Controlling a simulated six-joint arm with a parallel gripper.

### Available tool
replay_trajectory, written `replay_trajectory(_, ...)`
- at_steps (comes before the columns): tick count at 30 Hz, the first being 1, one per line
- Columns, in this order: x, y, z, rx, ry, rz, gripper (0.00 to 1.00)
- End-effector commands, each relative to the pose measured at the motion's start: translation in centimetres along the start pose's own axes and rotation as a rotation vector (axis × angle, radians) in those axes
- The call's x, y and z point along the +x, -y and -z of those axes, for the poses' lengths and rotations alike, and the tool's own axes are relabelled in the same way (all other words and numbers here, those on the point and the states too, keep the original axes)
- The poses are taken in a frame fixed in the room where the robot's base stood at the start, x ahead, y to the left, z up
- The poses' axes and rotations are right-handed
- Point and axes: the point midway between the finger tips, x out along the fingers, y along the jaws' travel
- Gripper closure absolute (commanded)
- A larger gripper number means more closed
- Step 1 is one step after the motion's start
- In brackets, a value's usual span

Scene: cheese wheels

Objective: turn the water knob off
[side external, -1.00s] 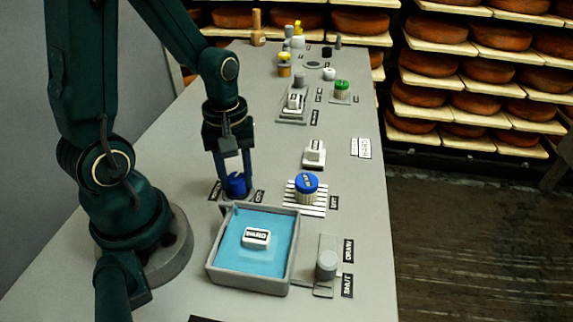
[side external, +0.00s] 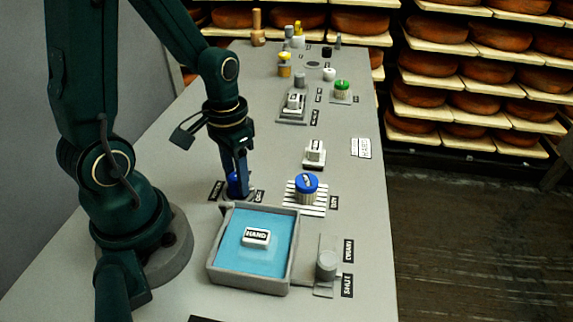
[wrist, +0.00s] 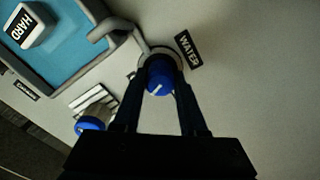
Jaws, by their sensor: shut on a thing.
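The blue water knob (side external: 233,184) stands on the counter behind the water basin, between two small black labels. In the wrist view the knob (wrist: 160,78) shows a white pointer line, beside the label WATER (wrist: 188,50). My gripper (side external: 236,182) reaches down over the knob with its fingers on either side. In the wrist view my gripper (wrist: 160,88) is shut on the knob. The fingers hide part of the knob in the side view. The small text on the labels there is too blurred to read.
A grey basin (side external: 211,262) of blue water holds a white block marked HAND or HARD (side external: 256,237). A blue-lidded jar (side external: 307,184) stands on a white slatted rack to the right. A grey drain knob (side external: 326,265) is at the front right.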

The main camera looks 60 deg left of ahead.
Motion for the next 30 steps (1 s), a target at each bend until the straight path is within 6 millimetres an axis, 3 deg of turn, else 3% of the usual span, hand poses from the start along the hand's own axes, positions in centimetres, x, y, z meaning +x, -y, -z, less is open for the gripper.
replay_trajectory(13, -0.02, -0.05, -0.13, 0.279, 0.005, -0.002, 1.0)
replay_trajectory(30, -0.01, -0.03, -0.17, 0.343, 0.006, -0.002, 1.0)
